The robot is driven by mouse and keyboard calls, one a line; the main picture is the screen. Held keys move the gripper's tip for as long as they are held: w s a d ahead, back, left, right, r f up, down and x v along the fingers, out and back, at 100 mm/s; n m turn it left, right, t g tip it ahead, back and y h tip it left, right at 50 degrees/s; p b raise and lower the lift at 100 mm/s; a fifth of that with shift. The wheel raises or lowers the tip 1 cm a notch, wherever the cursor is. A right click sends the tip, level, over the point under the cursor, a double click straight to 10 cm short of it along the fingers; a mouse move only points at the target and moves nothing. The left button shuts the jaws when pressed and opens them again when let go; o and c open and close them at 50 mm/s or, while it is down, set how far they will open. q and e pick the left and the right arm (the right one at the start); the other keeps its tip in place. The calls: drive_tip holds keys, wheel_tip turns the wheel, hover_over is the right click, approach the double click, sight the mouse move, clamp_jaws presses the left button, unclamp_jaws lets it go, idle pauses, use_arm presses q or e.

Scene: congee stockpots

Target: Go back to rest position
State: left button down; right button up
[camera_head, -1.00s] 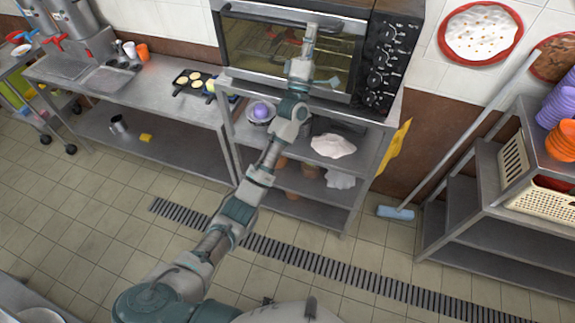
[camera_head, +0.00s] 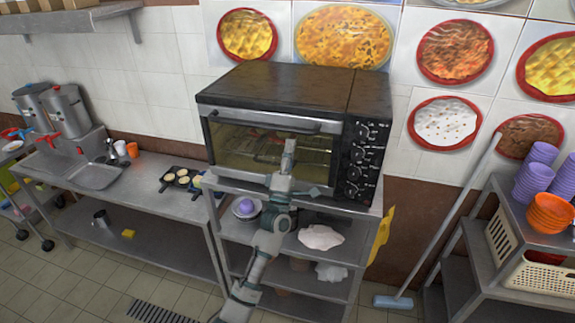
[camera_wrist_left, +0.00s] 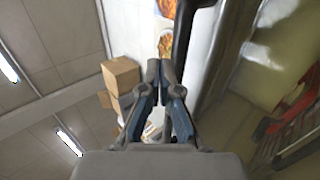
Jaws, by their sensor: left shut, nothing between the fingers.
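My left arm reaches up from the bottom of the head view, and its gripper (camera_head: 289,152) is in front of the glass door of the black oven (camera_head: 290,88). In the left wrist view the fingers of the gripper (camera_wrist_left: 160,66) come together at the tips, with nothing between them. The oven's dark door handle (camera_wrist_left: 184,35) runs just right of the fingertips there, and I cannot tell if they touch. The oven door looks shut. My right gripper is not in view.
The oven stands on a metal shelf rack (camera_head: 345,253) holding a purple item and white cloths. A steel counter (camera_head: 145,178) with a pan (camera_head: 180,180) is at left. A broom (camera_head: 440,220) and a rack with purple and orange bowls (camera_head: 551,212) are at right.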

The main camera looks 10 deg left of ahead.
use_arm(q)
drive_tip(key=v, duration=0.7)
wheel_tip(320, 180, down, 33)
drive_tip(key=w+m+g+h+b, duration=0.1)
drive_tip(key=w+m+g+b, duration=0.1)
drive_tip(key=m+g, duration=0.5)
drive_tip(key=s+a+f+m+g, duration=0.1)
drive_tip(key=s+f+m+g, duration=0.3)
drive_tip(key=f, duration=0.9)
drive_tip(key=s+a+f+g, duration=0.15)
drive_tip(key=s+f, duration=0.45)
drive_tip(key=f, duration=0.7)
drive_tip(key=s+a+f+m+g+y+b, duration=0.25)
drive_tip(key=s+f+m+g, duration=0.4)
drive_tip(key=s+f, duration=1.75)
drive_tip(key=s+a+f+g, duration=0.2)
drive_tip(key=s+f, duration=0.1)
drive_tip(key=s, duration=0.7)
drive_tip(key=s+a+f+m+g, duration=0.1)
drive_tip(key=s+f+g, duration=0.1)
drive_tip(key=s, duration=0.7)
drive_tip(key=s+a+f+m+g, duration=0.1)
drive_tip(key=s+a+f+g, duration=0.1)
drive_tip(key=s, duration=0.8)
drive_tip(key=shift+s+a+f+g, duration=0.35)
drive_tip(key=shift+f+g, duration=0.35)
drive_tip(key=shift+f, duration=0.2)
drive_tip(key=shift+w+y, duration=0.1)
drive_tip(key=shift+y, duration=0.15)
